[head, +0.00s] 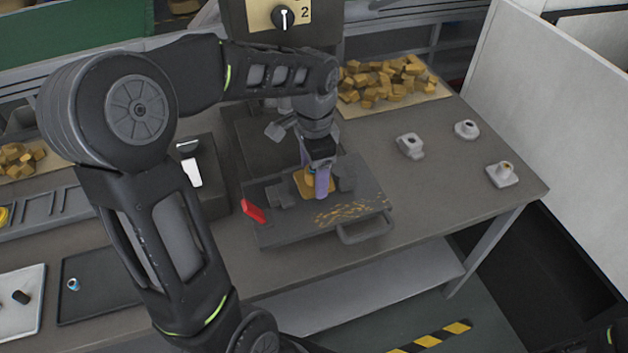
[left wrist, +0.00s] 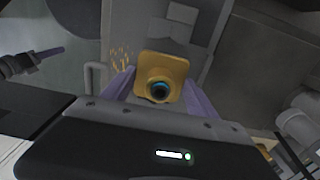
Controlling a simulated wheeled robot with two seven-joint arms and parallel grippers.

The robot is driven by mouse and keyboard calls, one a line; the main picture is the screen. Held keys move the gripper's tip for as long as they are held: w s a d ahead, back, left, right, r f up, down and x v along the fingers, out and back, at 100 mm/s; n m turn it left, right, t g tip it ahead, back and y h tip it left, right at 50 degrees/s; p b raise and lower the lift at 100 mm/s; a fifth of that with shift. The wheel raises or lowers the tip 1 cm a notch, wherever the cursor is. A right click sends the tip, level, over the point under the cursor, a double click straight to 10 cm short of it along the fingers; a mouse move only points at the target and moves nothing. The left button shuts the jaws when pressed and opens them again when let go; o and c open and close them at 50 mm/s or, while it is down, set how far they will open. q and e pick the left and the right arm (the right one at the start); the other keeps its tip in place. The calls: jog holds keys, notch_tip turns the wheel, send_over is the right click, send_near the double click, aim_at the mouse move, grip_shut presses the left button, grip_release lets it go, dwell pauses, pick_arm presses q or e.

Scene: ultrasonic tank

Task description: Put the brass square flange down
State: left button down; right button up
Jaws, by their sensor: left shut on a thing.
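The brass square flange (head: 316,183) is a yellow square plate with a round hub. In the head view it is at the dark fixture plate (head: 290,232), between two grey blocks, partly hidden by my gripper. My left gripper (head: 319,186), with purple fingers, is shut on the flange from above. In the left wrist view the flange (left wrist: 160,78) sits between the two purple fingers, its dark bore with a blue ring facing the camera. I cannot tell whether the flange touches the plate.
A red handle (head: 253,211) and brass chips (head: 352,212) are on the plate. Grey flanged parts (head: 410,146) stand on the bench at right, with free bench around them. A wooden tray of brass pieces (head: 385,82) is behind. A dark tray (head: 98,287) lies at left.

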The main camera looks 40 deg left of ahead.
pick_arm(q)
jog(key=shift+f, duration=1.5)
jog(key=shift+f, duration=0.1)
jog(key=shift+f, duration=0.1)
jog(key=shift+c, duration=1.2)
grip_release()
notch_tip(320, 180, up, 12)
jog(key=shift+r, duration=0.2)
